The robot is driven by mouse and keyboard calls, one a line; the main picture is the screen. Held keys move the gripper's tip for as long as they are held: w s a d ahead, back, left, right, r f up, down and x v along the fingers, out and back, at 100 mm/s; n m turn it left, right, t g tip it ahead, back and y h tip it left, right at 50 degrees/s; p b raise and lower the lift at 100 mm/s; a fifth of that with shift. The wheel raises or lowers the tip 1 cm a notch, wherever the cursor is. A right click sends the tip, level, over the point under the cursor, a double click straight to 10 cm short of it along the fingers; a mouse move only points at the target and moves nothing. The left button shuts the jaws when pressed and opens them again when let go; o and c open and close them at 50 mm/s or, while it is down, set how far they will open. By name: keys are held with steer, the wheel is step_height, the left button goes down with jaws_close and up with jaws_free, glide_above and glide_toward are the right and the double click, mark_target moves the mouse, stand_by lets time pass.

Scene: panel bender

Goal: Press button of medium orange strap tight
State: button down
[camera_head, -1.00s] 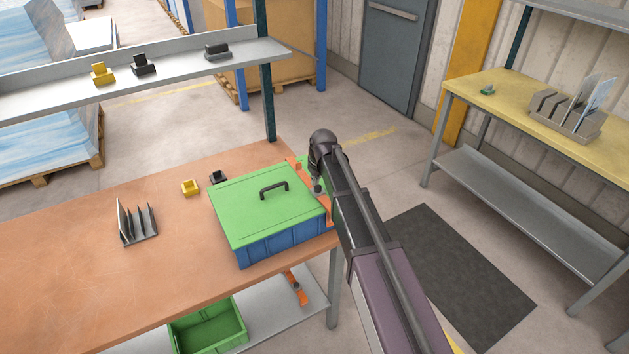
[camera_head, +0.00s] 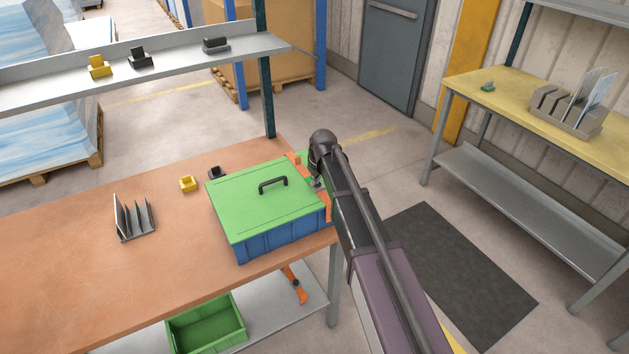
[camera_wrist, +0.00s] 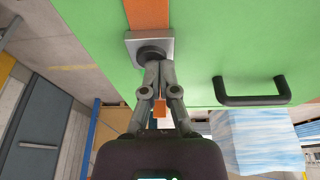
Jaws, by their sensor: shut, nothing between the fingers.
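The orange strap (camera_wrist: 148,14) lies on the green lid (camera_wrist: 75,25) in the wrist view, leading to a grey square plate with a round dark button (camera_wrist: 151,54). My gripper (camera_wrist: 158,66) is shut and empty, its fingertips at the button's edge and apparently touching it; how far the button is pressed is unclear. In the head view my gripper (camera_head: 317,184) is at the right side of the lidded blue box (camera_head: 282,237). Orange strap parts (camera_head: 328,212) show at the box's right end, partly hidden by my arm. Another orange piece (camera_head: 298,287) hangs below the tabletop.
The lid's black handle (camera_head: 272,184) stands left of my gripper. A yellow block (camera_head: 188,184), a dark block (camera_head: 216,173) and an upright rack (camera_head: 135,220) are on the table (camera_head: 60,250). A shelf (camera_head: 170,65) and its post (camera_head: 268,100) stand behind.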

mark_target(318, 193)
steer(key=shift+s+f, duration=0.2)
steer(key=shift+f, duration=0.05)
steer(key=shift+w+r, duration=0.1)
stand_by(0.3)
steer(key=shift+w+r+p, duration=0.1)
steer(key=shift+r+p, duration=0.55)
steer(key=shift+p, duration=0.25)
step_height(318, 193, up, 3)
steer(key=p, duration=0.3)
steer(key=p+v, duration=0.9)
steer(key=shift+r, duration=0.3)
steer(key=shift+s, duration=0.2)
